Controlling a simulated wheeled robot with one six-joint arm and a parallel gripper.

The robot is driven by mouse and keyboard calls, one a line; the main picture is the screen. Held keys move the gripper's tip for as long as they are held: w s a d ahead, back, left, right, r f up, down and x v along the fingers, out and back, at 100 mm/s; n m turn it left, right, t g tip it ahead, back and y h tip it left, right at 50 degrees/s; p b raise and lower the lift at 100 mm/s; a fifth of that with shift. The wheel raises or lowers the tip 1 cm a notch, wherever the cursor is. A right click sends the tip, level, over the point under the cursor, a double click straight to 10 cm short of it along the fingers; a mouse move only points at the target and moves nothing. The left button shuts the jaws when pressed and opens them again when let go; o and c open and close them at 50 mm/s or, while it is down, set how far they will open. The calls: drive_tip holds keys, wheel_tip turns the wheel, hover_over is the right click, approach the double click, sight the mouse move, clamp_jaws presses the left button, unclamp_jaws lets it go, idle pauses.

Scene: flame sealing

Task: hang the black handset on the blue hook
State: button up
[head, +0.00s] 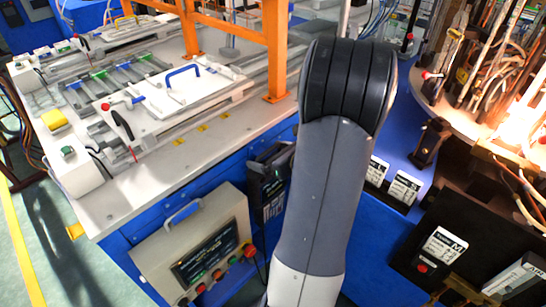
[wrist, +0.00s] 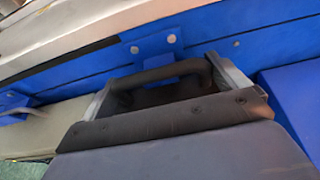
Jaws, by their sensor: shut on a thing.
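The black handset (wrist: 165,93) is between the two grey fingers of my gripper (wrist: 163,76) in the wrist view. Its dark top bar runs across between the fingertips, and the fingers are shut on it. The blue hook (wrist: 155,48) is a plate with two screws on the blue table side, just beyond the bar. Its lower lip meets the bar in the picture; I cannot tell whether the bar rests on it. In the head view the handset (head: 268,190) shows beside my arm, under the table edge. My arm hides the gripper there, and the hook is not clearly visible.
A pale control box (head: 195,250) with a screen and buttons stands left of the handset. The white worktable (head: 120,208) overhangs above, with an orange frame (head: 277,50) on it. Black holders with white labels (head: 404,190) and a cable-filled bench lie right of my arm.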

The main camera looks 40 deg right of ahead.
drive_tip(key=shift+w, duration=0.35)
drive_tip(key=shift+w+f+b, duration=0.5)
drive_tip(key=shift+w+b, duration=0.1)
drive_tip(key=shift+b, duration=0.15)
drive_tip(key=o, duration=1.7)
drive_tip(key=shift+a+f, duration=0.1)
drive_tip(key=a+v, duration=0.1)
drive_tip(key=v, duration=0.9)
drive_tip(key=shift+s+d+r, duration=0.2)
drive_tip(key=shift+s+d, duration=0.15)
drive_tip(key=shift+d, duration=0.15)
